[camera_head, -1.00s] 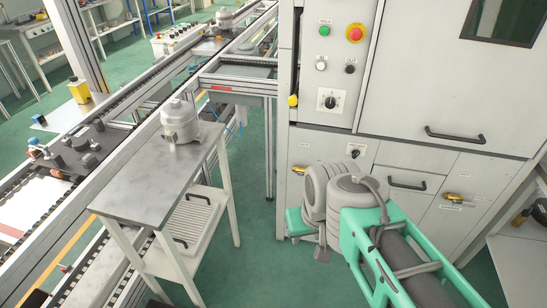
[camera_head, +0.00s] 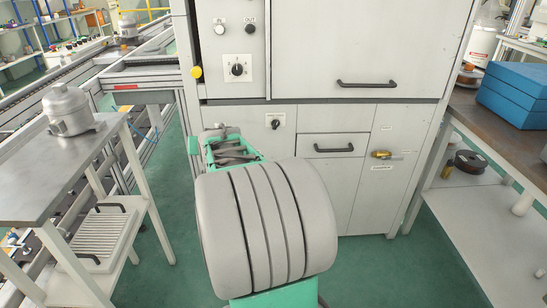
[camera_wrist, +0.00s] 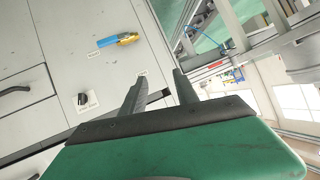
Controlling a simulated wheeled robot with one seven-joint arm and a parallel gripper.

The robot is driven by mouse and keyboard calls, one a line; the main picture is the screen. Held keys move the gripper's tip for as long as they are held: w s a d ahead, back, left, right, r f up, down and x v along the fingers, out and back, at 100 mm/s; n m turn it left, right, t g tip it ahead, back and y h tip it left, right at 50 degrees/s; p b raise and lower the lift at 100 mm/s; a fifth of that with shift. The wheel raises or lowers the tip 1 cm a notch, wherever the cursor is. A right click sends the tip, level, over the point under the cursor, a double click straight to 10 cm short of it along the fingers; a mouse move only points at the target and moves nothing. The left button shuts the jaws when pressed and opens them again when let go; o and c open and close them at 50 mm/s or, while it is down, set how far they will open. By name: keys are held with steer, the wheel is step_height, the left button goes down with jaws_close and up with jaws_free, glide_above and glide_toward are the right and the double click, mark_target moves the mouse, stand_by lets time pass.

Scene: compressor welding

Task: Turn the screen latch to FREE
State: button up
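A small black turn knob (camera_head: 276,124) on a pale plate sits on the lower front of the grey cabinet. What looks like the same knob shows at the left of the wrist view (camera_wrist: 83,99), with lettering too small to read. I cannot confirm from the lettering that it is the screen latch, nor read its setting. My gripper (camera_wrist: 157,79) has its two dark fingers apart with nothing between them. It is clear of the knob, which lies off to the left of the fingers. In the head view, my arm covers part of the cabinet's lower left.
A blue and brass handle (camera_wrist: 118,39) is on the cabinet face near my gripper; a brass one (camera_head: 381,154) is farther right. A larger rotary switch (camera_head: 237,69) is above. A metal side table (camera_head: 35,165) stands left, a brown bench (camera_head: 485,130) right. Green floor is open between.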

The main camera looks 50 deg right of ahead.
steer(key=s+d+f+m+h+b, duration=0.1)
steer(key=d+f+h+b, duration=0.15)
steer(key=d, duration=0.35)
steer(key=s+d+f+m+t+h+b, duration=0.1)
steer(key=d+f+m+b, duration=0.15)
steer(key=d, duration=0.35)
steer(key=s+d+f+h+b, duration=0.1)
steer(key=d+f+b, duration=0.15)
steer(key=d, duration=0.35)
steer(key=m+h+b, duration=0.2)
steer(key=h, duration=0.1)
glide_toward(276, 126)
steer(key=d, duration=0.1)
steer(key=x, duration=0.7)
steer(key=shift+w+b, duration=0.3)
steer(key=shift+w, duration=0.1)
steer(key=shift+w+d, duration=0.2)
steer(key=shift+w, duration=0.05)
jaws_close()
